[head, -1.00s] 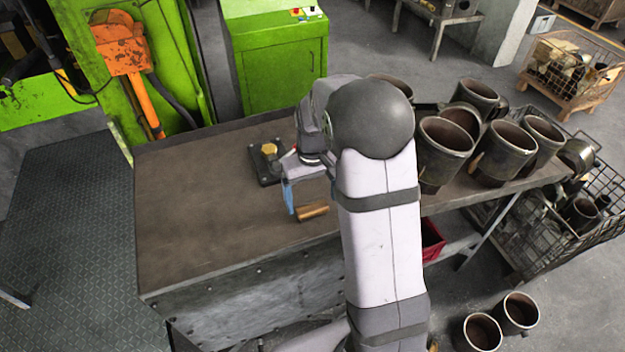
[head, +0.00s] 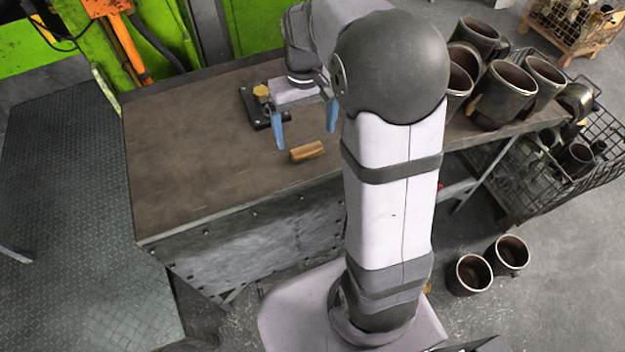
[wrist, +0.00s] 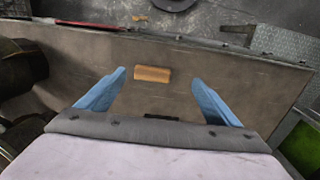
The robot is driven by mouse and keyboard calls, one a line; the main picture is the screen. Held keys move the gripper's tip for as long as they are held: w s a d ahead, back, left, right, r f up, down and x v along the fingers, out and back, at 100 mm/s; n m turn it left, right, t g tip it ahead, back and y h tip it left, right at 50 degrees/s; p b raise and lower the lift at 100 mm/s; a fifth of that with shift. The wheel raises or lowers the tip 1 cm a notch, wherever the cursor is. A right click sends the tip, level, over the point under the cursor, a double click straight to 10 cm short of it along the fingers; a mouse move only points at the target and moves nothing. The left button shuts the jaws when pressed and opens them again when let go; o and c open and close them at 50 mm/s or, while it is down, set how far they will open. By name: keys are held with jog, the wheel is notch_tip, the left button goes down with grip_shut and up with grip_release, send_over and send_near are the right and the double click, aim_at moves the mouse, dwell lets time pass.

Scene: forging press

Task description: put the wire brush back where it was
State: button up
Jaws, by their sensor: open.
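The wire brush (head: 307,152) shows as a small brown wooden block lying on the table top, near the front edge. Its bristles cannot be made out. My gripper (head: 306,140) is open and empty, its two blue fingers apart, just behind and above the brush in the head view. In the wrist view the brush (wrist: 152,74) lies beyond the fingertips (wrist: 158,77), between their lines and nearer the left finger. The gap between fingers and brush looks small.
Several dark metal mugs (head: 502,95) crowd the right end. The table's left half is clear. Two mugs (head: 469,274) stand on the floor.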

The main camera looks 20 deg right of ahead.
jog(key=s+a+f, duration=0.2)
jog(key=s+f, duration=0.1)
jog(key=s, duration=0.5)
jog(key=s+a+f, duration=0.3)
jog(key=s, duration=0.5)
jog(key=shift+s, duration=0.2)
jog(key=shift+c, duration=0.5)
